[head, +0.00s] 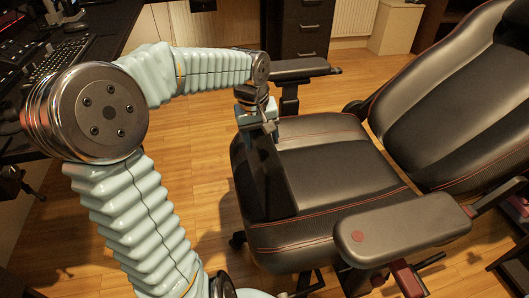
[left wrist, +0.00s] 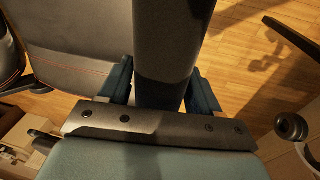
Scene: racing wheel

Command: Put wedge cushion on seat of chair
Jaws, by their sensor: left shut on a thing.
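The wedge cushion (head: 266,178) is a dark, narrow piece held on edge over the left front part of the chair seat (head: 345,170). My left gripper (head: 262,122) is shut on its upper end. In the left wrist view the cushion (left wrist: 170,45) runs up between the two fingers of the left gripper (left wrist: 158,88). The black chair has red stitching, and its backrest (head: 440,90) is at the right. Whether the cushion's lower edge touches the seat is hard to tell. My right gripper is not in view.
The chair's armrests flank the seat: one at the back (head: 295,68), one at the front right (head: 400,230). A dark desk with a keyboard (head: 60,60) stands at the left. A drawer cabinet (head: 306,28) is behind. Wooden floor (head: 205,175) is clear left of the seat.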

